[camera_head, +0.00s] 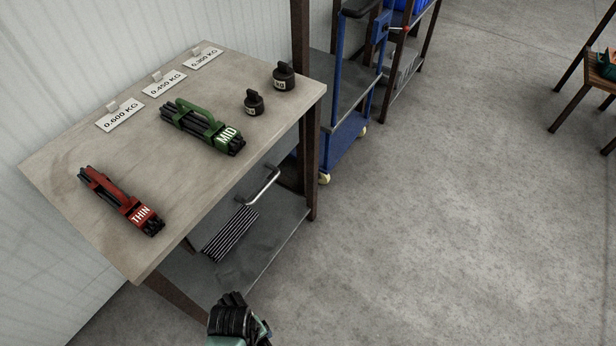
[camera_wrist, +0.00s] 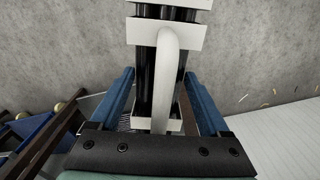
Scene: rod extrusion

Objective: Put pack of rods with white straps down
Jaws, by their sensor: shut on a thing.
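The pack of rods with white straps (camera_wrist: 147,34) shows in the wrist view as dark rods bound by white straps, with a pale handle running along it. My gripper (camera_wrist: 158,78) has its two blue fingers on either side of the pack and is shut on it. In the head view my gripper (camera_head: 236,312) is at the bottom edge, in front of and below the table. The white straps cannot be made out there. The table (camera_head: 95,230) carries a red THIN pack (camera_head: 124,200) and a green MID pack (camera_head: 203,127).
Two black weights (camera_head: 284,76) and several weight labels (camera_head: 120,117) stand on the table. Bare tabletop lies around the packs. Loose rods lie on the lower shelf (camera_head: 275,245). A blue trolley (camera_head: 345,135) stands behind the table.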

